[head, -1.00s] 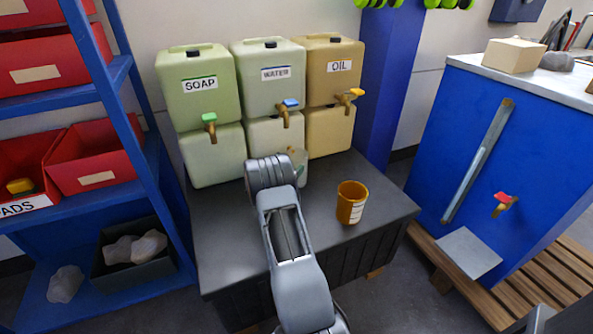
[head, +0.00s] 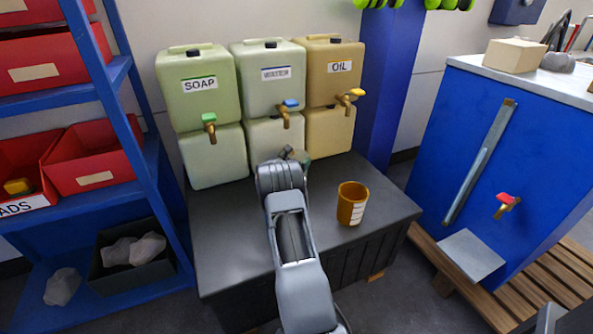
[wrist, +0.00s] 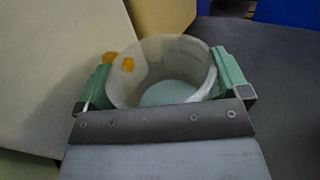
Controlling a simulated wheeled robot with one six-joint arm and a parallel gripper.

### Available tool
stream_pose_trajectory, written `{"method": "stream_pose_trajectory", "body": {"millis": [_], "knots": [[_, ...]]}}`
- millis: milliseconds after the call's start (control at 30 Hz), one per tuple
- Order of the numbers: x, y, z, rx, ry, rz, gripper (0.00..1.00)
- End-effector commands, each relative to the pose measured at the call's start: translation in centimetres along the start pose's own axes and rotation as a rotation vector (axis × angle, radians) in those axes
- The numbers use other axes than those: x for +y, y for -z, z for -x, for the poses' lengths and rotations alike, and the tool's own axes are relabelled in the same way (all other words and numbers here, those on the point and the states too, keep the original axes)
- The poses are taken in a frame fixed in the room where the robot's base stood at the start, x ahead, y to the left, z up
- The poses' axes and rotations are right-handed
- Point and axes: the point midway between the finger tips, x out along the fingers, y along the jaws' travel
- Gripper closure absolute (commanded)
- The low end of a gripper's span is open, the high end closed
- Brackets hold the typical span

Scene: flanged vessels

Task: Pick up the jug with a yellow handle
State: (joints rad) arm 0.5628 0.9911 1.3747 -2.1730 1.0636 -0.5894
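In the wrist view a translucent, whitish jug (wrist: 150,92) stands between my gripper's two green-padded fingers (wrist: 168,78), its open mouth facing the camera. Orange-yellow patches, apparently its handle (wrist: 127,64), show at its far left side. The fingers are wide apart at both sides of the jug, with little or no gap visible; firm contact cannot be made out. In the head view my gripper (head: 290,155) is at the back of the dark bench, below the water container's tap, and mostly hides the jug.
An orange mug (head: 352,204) stands on the dark bench (head: 235,245) to the right of my arm. The soap (head: 197,85), water (head: 268,78) and oil (head: 335,70) containers with taps line the back. A blue shelf is left, a blue cabinet (head: 480,150) right.

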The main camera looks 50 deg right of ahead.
Motion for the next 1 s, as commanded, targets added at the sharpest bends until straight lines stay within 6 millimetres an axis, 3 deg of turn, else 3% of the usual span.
{"method": "stream_pose_trajectory", "body": {"millis": [267,567,800,1000], "knots": [[0.0,-0.2,0.0,-0.003,0.000,-0.002,0.39],[0.1,-0.8,0.0,-0.004,0.000,-0.003,0.40],[0.1,-3.8,0.0,-0.006,0.001,-0.005,0.40],[-2.6,-7.9,1.9,-0.004,0.002,-0.003,0.40]]}}
